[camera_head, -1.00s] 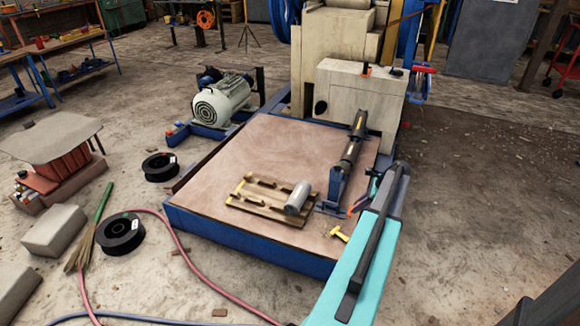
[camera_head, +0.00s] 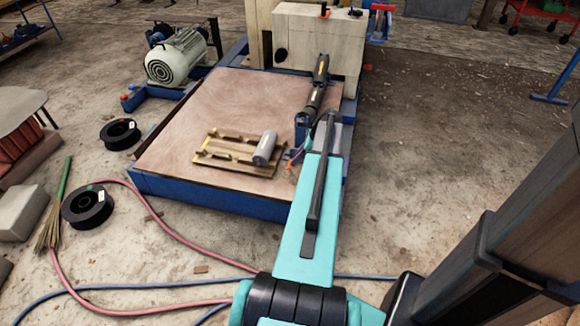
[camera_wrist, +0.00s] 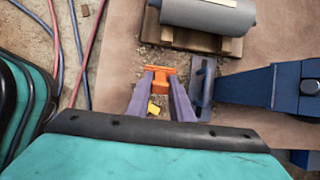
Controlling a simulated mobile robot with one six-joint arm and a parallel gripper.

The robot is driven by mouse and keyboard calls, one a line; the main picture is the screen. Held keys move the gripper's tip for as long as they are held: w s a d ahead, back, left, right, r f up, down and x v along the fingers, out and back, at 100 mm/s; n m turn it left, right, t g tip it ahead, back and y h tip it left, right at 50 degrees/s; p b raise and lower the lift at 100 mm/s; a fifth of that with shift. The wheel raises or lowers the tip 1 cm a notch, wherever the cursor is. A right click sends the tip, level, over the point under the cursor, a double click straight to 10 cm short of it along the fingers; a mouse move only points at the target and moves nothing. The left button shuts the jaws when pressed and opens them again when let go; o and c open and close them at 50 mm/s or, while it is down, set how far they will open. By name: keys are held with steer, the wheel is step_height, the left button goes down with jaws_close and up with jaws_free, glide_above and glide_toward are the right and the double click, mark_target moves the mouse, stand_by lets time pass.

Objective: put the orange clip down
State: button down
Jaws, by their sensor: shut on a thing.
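The orange clip (camera_wrist: 160,78) is between the two purple fingertips of my gripper (camera_wrist: 162,90) in the wrist view. My gripper is shut on it, above the brown top of the blue-edged platform (camera_head: 168,125). In the head view the clip is a small orange spot (camera_head: 290,167) left of my turquoise arm, and most of the gripper is hidden. A small yellow object (camera_wrist: 153,107) shows between the fingers, below the clip. I cannot tell the clip's height above the platform.
A wooden pallet (camera_head: 222,155) with a grey cylinder (camera_head: 265,148) lies just beyond the clip. Hoses (camera_head: 150,222) and black spools (camera_head: 88,207) lie on the floor at left. Bare platform shows left of the pallet.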

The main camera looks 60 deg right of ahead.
mark_target(288, 167)
steer(key=shift+w+a+f, duration=0.15)
steer(key=shift+w+a, duration=1.05)
steer(key=shift+a, duration=0.15)
steer(key=shift+f, duration=0.1)
steer(key=shift+f+b, duration=0.75)
steer(key=shift+f, duration=0.95)
steer(key=shift+f, duration=0.1)
steer(key=c, duration=1.6)
jaws_free()
steer(key=p+v, duration=0.2)
steer(key=v, duration=1)
steer(key=shift+p, duration=0.4)
steer(key=shift+a, duration=0.15)
